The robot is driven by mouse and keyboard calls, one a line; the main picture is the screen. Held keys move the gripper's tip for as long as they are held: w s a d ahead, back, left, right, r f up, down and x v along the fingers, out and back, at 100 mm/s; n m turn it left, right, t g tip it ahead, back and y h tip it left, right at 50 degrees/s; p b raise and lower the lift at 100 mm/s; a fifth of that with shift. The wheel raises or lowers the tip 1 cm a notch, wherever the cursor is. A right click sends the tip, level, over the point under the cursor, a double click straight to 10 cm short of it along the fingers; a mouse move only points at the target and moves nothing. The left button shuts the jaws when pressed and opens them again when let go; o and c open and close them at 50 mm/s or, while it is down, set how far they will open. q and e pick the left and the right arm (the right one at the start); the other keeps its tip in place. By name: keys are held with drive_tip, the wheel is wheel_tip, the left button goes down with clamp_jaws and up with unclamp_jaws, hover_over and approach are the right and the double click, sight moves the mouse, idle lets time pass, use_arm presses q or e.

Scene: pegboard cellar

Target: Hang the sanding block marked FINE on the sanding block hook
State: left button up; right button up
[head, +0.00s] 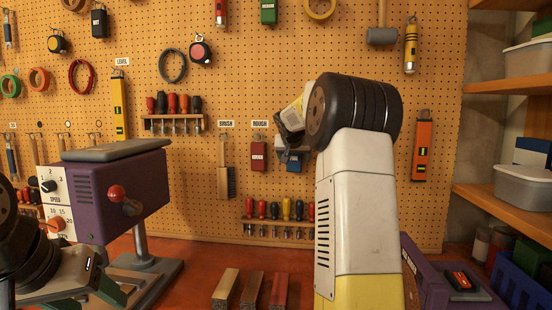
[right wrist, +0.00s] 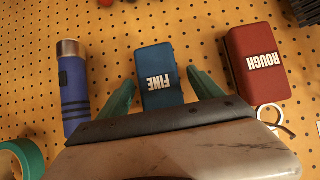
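The blue sanding block marked FINE (right wrist: 158,65) is in front of the pegboard in the right wrist view, its lettering upside down. In the head view a blue part of it (head: 293,156) shows just below my right gripper (head: 289,141). In the right wrist view the green fingers of my right gripper (right wrist: 161,77) stand on either side of the block, with a small gap visible at the right finger. The block's upper end and any hook there are hidden behind the gripper.
A red block marked ROUGH (head: 258,156) hangs beside the FINE block under its label. A blue cylinder (right wrist: 73,90) is on the other side. A brush (head: 225,180) and screwdrivers (head: 275,209) hang nearby. A purple machine (head: 125,190) stands at left on the bench.

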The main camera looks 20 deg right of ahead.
drive_tip(key=v, duration=0.8)
drive_tip(key=s+a+f+n+g+y, duration=0.1)
drive_tip(key=s+a+f, duration=0.4)
drive_tip(key=s, duration=0.7)
drive_tip(key=s+a+f+n+g+y, duration=0.1)
drive_tip(key=s+a+f+n+y, duration=0.2)
drive_tip(key=s, duration=1)
drive_tip(key=s+a+f+n+g+y, duration=0.1)
drive_tip(key=s+a+f+y, duration=0.2)
drive_tip(key=s+a+f, duration=0.5)
drive_tip(key=s+a, duration=0.3)
drive_tip(key=s, duration=0.1)
drive_tip(key=shift+s+a+f+n+g, duration=0.3)
drive_tip(key=shift+a+n, duration=0.05)
drive_tip(key=shift+n, duration=0.05)
